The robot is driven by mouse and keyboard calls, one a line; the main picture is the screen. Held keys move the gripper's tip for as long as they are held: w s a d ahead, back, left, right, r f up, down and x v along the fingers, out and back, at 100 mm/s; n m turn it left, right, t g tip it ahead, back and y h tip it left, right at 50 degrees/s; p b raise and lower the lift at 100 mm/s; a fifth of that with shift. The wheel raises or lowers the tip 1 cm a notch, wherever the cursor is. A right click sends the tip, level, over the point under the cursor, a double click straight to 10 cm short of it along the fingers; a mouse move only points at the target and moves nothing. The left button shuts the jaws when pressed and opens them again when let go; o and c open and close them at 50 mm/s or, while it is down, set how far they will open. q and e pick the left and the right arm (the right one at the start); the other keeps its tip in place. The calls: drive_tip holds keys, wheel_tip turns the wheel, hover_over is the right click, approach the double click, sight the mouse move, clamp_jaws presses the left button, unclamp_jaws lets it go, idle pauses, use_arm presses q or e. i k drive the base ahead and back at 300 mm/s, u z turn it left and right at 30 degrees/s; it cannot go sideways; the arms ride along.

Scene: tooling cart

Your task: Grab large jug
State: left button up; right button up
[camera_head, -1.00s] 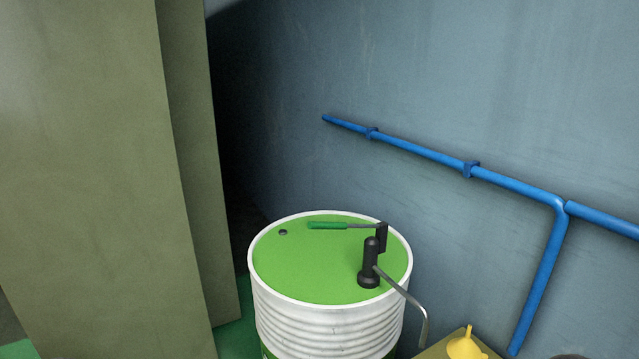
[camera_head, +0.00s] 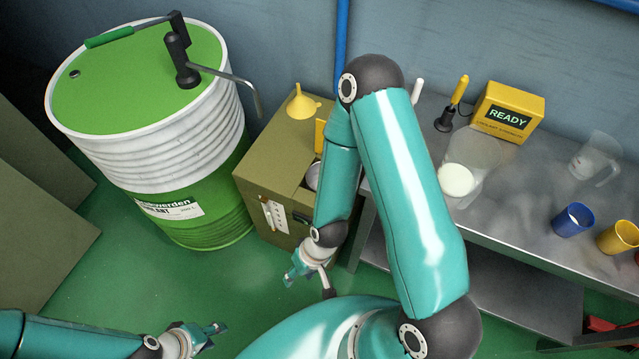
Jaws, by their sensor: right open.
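A clear jug (camera_head: 597,158) with a handle stands at the back right of the grey bench. A larger see-through vessel (camera_head: 478,150) stands nearer my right arm, with a round white part low on it. My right gripper (camera_head: 305,278) is open and points down beside the olive cabinet, over the floor, well left of both vessels. My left gripper (camera_head: 212,338) is low at the bottom left over the green floor, far from the bench; its fingers are too small to read.
A white and green drum (camera_head: 165,120) with a hand pump stands at the left. An olive cabinet (camera_head: 262,165) carries a yellow funnel (camera_head: 302,104). The bench (camera_head: 520,200) holds a yellow READY box (camera_head: 507,112), a blue cup (camera_head: 572,220) and a yellow cup (camera_head: 618,237).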

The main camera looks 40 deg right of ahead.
sight(471, 154)
drive_tip(key=u, duration=1.65)
drive_tip(key=i, duration=0.1)
drive_tip(key=z, duration=2.8)
